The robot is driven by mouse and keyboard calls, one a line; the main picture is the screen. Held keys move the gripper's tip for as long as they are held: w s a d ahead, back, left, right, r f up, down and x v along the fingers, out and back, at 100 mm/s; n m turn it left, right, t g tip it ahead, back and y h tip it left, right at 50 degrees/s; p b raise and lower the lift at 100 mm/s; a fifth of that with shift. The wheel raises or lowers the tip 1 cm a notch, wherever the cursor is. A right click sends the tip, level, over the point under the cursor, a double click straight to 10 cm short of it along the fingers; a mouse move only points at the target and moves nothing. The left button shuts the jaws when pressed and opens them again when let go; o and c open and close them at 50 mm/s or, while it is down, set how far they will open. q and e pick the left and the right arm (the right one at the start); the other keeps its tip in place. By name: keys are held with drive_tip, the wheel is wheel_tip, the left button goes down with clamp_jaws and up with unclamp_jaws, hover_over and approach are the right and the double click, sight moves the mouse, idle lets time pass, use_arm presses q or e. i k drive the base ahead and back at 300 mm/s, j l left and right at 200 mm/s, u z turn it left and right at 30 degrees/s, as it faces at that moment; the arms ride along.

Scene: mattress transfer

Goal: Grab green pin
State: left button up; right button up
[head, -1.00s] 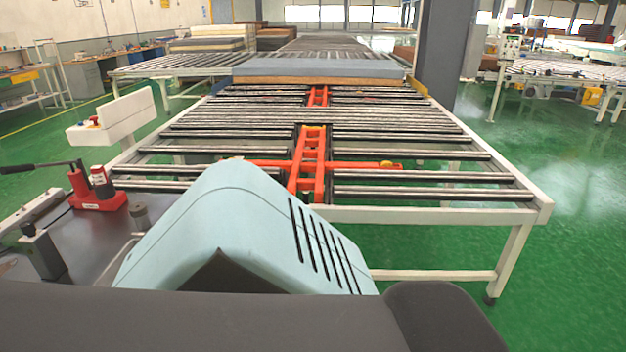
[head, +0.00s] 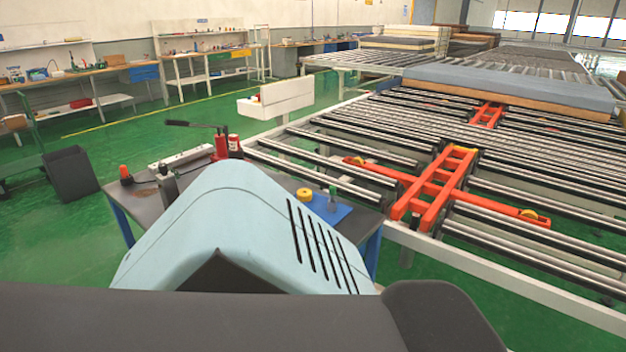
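A small green pin (head: 333,192) stands upright on a blue mat (head: 338,214) near the right end of a dark-topped workbench (head: 372,224). It is just right of my own light-blue body part, which hides much of the bench. A yellow ring-shaped object (head: 304,194) sits beside the pin, to its left. Neither of my grippers shows in the head view.
A red lever press (head: 222,146) and a red-topped item (head: 125,173) stand on the bench's left part. The roller conveyor (head: 440,262) with an orange frame (head: 430,190) and a mattress (head: 510,88) lies to the right. A dark bin (head: 72,174) stands on the left floor.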

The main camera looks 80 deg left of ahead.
sight(333, 190)
drive_tip(key=i+j+u, duration=0.1)
drive_tip(key=u, duration=0.35)
drive_tip(key=i+u, duration=0.3)
drive_tip(key=u, duration=0.15)
drive_tip(key=i+l+u, duration=0.1)
drive_tip(key=i+u, duration=0.15)
drive_tip(key=u, duration=0.25)
drive_tip(key=i+u, duration=0.25)
drive_tip(key=u, duration=0.15)
drive_tip(key=i+u, duration=0.25)
drive_tip(key=u, duration=0.2)
drive_tip(key=i+u, duration=0.25)
drive_tip(key=u, duration=0.15)
